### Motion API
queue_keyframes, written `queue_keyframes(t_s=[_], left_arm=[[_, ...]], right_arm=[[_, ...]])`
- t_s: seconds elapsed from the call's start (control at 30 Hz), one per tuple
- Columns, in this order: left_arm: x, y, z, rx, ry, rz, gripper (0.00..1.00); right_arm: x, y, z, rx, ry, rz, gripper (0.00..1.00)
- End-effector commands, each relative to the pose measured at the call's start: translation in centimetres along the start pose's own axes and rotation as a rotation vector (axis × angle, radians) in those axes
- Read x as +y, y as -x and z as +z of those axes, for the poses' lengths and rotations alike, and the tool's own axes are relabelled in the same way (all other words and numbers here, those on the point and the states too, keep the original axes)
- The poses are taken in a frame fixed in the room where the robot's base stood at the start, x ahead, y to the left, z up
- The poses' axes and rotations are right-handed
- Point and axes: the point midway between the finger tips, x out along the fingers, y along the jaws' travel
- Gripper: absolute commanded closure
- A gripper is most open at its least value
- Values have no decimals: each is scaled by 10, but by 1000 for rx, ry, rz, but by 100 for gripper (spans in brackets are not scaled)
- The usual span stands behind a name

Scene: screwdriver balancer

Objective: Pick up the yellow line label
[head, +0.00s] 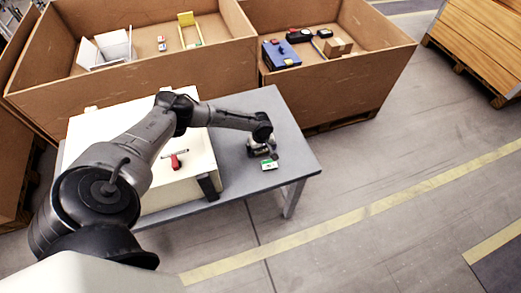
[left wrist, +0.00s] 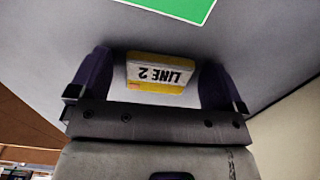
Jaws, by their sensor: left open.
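The yellow line label (left wrist: 160,73), a small yellow and white block with "LINE 2" reading upside down, lies on the grey table (left wrist: 262,55) in the left wrist view. My left gripper (left wrist: 157,68) is open, with one dark finger on each side of the label. A gap shows between each finger and the label. In the head view my left gripper (head: 262,149) is low over the right part of the table, and I cannot make out the yellow label there. My right gripper is not in view.
A green and white card (head: 269,165) lies just beside the gripper. A cream box (head: 150,198) with a red-handled tool (head: 175,162) on top stands left on the table. Cardboard bins (head: 145,88) with assorted items stand behind. The table's right end (head: 298,160) is clear.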

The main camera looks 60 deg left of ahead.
Motion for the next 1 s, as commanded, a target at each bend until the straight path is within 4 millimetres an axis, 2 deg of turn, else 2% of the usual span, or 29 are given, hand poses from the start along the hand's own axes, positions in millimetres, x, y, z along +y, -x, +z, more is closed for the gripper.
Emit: queue_keyframes(t_s=[0.07,0.7,1.0], left_arm=[[0,0,0,0,0,0,4],[0,0,0,0,-1,0,64],[0,3,0,0,-1,0,64]], right_arm=[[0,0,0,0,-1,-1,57],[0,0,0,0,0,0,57],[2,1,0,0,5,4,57]])
